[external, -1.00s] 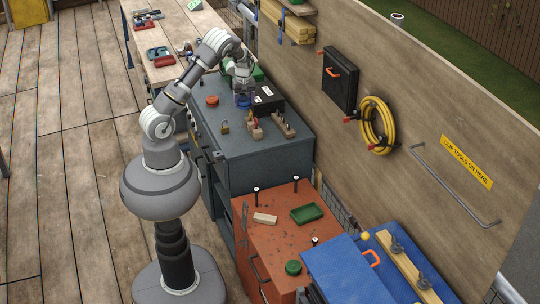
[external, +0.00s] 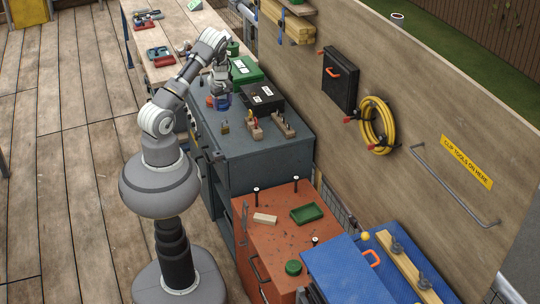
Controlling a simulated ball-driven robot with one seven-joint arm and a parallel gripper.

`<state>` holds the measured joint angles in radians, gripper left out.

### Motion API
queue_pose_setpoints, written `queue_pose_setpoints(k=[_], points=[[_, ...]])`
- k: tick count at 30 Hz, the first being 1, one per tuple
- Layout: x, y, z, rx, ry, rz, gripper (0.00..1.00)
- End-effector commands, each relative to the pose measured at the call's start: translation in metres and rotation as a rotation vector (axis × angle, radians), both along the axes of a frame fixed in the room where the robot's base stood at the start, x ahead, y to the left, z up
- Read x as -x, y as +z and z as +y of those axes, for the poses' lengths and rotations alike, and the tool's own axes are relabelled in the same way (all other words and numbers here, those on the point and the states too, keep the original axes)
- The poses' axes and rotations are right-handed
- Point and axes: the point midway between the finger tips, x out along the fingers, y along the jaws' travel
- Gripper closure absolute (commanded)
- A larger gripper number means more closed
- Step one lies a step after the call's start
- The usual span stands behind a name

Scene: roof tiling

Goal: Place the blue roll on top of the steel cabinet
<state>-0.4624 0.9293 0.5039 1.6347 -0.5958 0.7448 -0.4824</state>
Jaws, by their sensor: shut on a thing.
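The blue roll (external: 223,101) is in my gripper (external: 220,93), over the far part of the grey steel cabinet (external: 240,152). My gripper is shut on the roll from above. I cannot tell whether the roll touches the cabinet top or hangs a little above it. The cabinet has a flat dark top with several things on it, and its near part is bare.
Beside the roll are an orange-red round thing (external: 210,101), partly hidden, a black case (external: 262,98), a green box (external: 245,69) and a brass padlock (external: 225,127). Wooden holders (external: 284,125) stand to the right. A lower orange cabinet (external: 268,236) stands in front.

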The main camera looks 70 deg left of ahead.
Motion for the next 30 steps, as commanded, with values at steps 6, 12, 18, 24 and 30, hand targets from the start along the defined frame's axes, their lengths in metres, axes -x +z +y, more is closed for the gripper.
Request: queue_pose_setpoints(k=[6, 12, 18, 24, 30], points=[[0.001, -0.036, 0.000, 0.002, 0.000, 0.003, 0.67], [0.001, -0.064, 0.000, 0.001, 0.000, 0.003, 0.67], [0.000, -0.078, 0.000, 0.000, -0.001, 0.001, 0.67], [0.000, -0.079, 0.000, 0.000, -0.001, 0.001, 0.67], [0.000, -0.080, 0.000, 0.001, -0.001, 0.001, 0.08]])
